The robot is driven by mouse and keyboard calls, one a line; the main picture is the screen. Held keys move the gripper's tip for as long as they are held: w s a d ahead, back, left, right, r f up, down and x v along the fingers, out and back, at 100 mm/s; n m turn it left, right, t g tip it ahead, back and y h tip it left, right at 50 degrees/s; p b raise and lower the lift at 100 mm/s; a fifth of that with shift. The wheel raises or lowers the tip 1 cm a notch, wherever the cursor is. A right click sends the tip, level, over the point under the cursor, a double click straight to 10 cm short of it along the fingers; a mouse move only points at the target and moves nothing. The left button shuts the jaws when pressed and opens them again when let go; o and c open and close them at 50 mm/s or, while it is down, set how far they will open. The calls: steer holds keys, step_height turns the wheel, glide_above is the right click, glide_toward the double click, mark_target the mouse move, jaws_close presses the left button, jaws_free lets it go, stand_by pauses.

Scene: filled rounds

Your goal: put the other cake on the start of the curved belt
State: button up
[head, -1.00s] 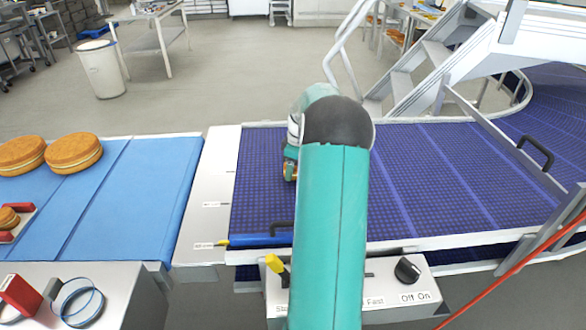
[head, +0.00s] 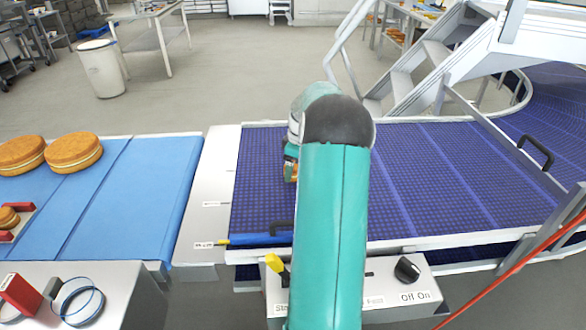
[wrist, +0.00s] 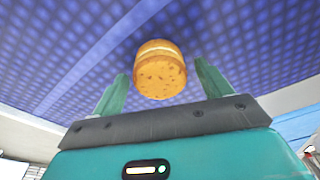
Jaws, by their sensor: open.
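A small round golden cake with a pale filling line (wrist: 160,72) shows in the wrist view between the two green fingers of my gripper (wrist: 161,76). The gripper is open, with a gap on each side of the cake. The blue-purple belt (wrist: 245,50) fills the view behind the cake; whether the cake rests on it is hard to tell. In the head view my gripper (head: 291,158) is low over the near-left part of the curved belt (head: 420,180), mostly hidden by my arm. A bit of orange cake (head: 290,172) shows beside it.
Two large filled cakes (head: 74,153) (head: 22,155) lie on the light-blue belt (head: 150,190) at left. A smaller cake (head: 8,217) sits by red blocks at the left edge. A control box (head: 400,290), black handle (head: 537,152) and metal stairs (head: 430,60) border the curved belt.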

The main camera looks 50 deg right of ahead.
step_height(320, 180, up, 11)
steer(key=s, duration=0.1)
steer(key=shift+s+d, duration=0.2)
steer(key=shift+s, duration=0.05)
steer(key=w+a+r+m+h, duration=0.1)
steer(key=a+r, duration=0.2)
steer(key=a, duration=0.7)
steer(key=a+r+t, duration=0.1)
steer(key=a+r, duration=0.2)
steer(key=a, duration=0.6)
steer(key=w+a+r+m+h, duration=0.1)
steer(key=a+r, duration=0.3)
steer(key=a, duration=0.6)
steer(key=s+a+f+m+t, duration=0.1)
steer(key=s+a+f, duration=0.1)
steer(key=s+a, duration=0.5)
steer(key=s+a+f+t+y, duration=0.1)
steer(key=s+a+f, duration=0.1)
steer(key=s+a, duration=0.5)
steer(key=a, duration=0.6)
steer(key=shift+s+m+t, duration=0.2)
steer(key=shift+m+t, duration=0.2)
